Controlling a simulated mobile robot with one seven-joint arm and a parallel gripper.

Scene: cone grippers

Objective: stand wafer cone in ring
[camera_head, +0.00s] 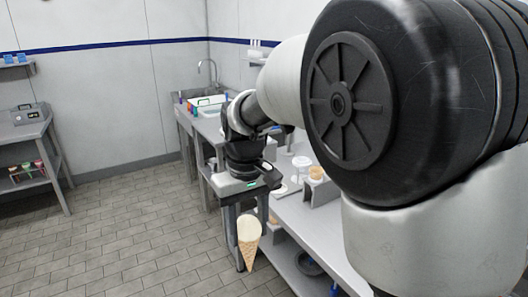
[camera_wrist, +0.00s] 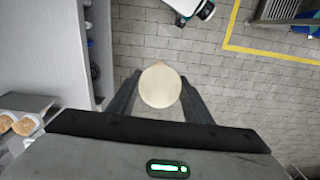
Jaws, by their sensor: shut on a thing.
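The wafer cone (camera_head: 248,256) has a tan, grid-patterned body and a pale cream top, and it hangs point down. My gripper (camera_head: 249,232) is shut on it, with the dark fingers on either side. I cannot make out the ring for certain; my arm covers part of the counter.
The grey counter (camera_head: 306,220) runs along the right, with a lower shelf. On it are tan round items (camera_head: 316,173) on a grey block and a white item (camera_head: 301,164). A sink (camera_head: 207,101) is at the back. A side table (camera_head: 27,142) stands left. The tiled floor (camera_head: 130,230) is clear.

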